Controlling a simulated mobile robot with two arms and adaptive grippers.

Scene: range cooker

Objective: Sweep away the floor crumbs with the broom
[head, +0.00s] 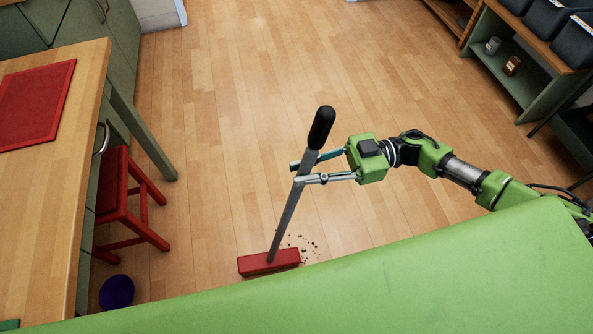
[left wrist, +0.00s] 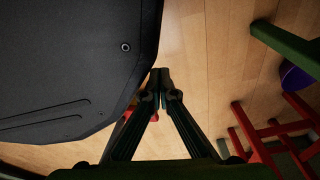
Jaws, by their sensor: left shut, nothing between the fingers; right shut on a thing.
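The broom has a grey shaft (head: 289,215) with a black grip at its top and a red head (head: 268,262) on the wood floor. It leans slightly, with its top to the right. My right gripper (head: 298,173) is shut on the shaft below the black grip. Dark crumbs (head: 308,244) lie on the floor just behind and to the right of the red head. In the left wrist view my left gripper (left wrist: 160,72) is shut and empty, above the floor. A small red and yellow thing shows partly behind its fingers; I cannot tell what it is.
A wooden-topped counter (head: 60,150) with a red mat stands at the left. A red stool (head: 130,205) and a purple round object (head: 117,292) are beside it. A shelf unit (head: 525,75) stands at the right. The floor behind the broom is clear.

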